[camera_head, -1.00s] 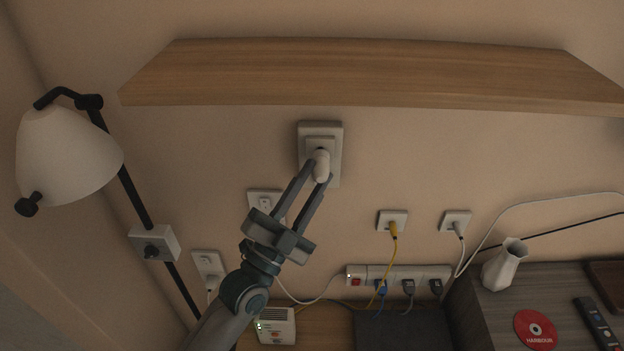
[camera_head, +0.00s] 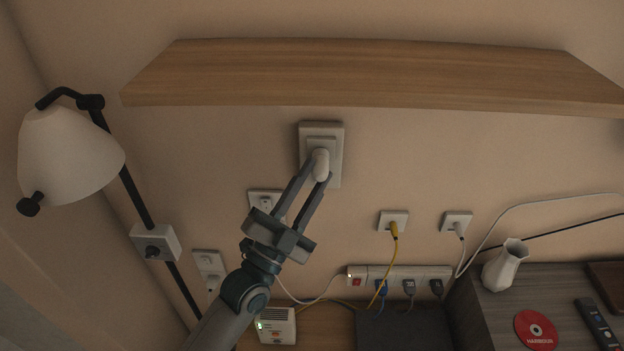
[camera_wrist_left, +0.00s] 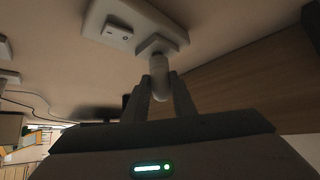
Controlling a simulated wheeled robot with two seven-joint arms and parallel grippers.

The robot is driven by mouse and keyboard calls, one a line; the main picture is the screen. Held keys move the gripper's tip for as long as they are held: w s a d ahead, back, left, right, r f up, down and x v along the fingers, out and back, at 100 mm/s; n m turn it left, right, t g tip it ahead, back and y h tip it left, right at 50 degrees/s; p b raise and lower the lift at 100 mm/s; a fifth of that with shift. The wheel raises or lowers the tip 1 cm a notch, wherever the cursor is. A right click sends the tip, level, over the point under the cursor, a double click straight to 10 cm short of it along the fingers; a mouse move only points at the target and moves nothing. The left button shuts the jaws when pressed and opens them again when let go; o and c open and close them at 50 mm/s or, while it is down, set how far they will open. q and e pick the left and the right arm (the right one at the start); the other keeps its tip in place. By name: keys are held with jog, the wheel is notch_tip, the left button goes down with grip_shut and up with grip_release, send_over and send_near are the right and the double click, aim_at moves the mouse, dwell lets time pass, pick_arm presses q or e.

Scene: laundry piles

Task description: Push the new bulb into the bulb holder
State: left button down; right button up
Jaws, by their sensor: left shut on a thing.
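The new bulb (camera_head: 321,164) is white and small, and it sits between the fingertips of my left gripper (camera_head: 313,180), which is shut on it. The bulb holder (camera_head: 336,133) is a pale plate with a raised block on the wall under the shelf. In the left wrist view the bulb (camera_wrist_left: 159,76) stands in line with the holder's block (camera_wrist_left: 163,47), its far end at or against the block. I cannot tell how deep it sits. My left fingers (camera_wrist_left: 160,98) are on either side of the bulb. My right gripper is not in view.
A wooden shelf (camera_head: 370,78) juts out above the holder. A lamp with a white shade (camera_head: 70,155) stands at the left. Wall sockets (camera_head: 393,221), a power strip (camera_head: 430,276) with plugs and a white vase (camera_head: 505,265) are lower right.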

pick_arm(q)
jog(key=shift+w, duration=0.5)
dwell(0.3)
jog(key=c, duration=1.4)
grip_release()
jog(key=shift+s, duration=0.1)
jog(key=s+p, duration=0.2)
jog(key=s, duration=0.7)
jog(key=shift+w+f, duration=0.1)
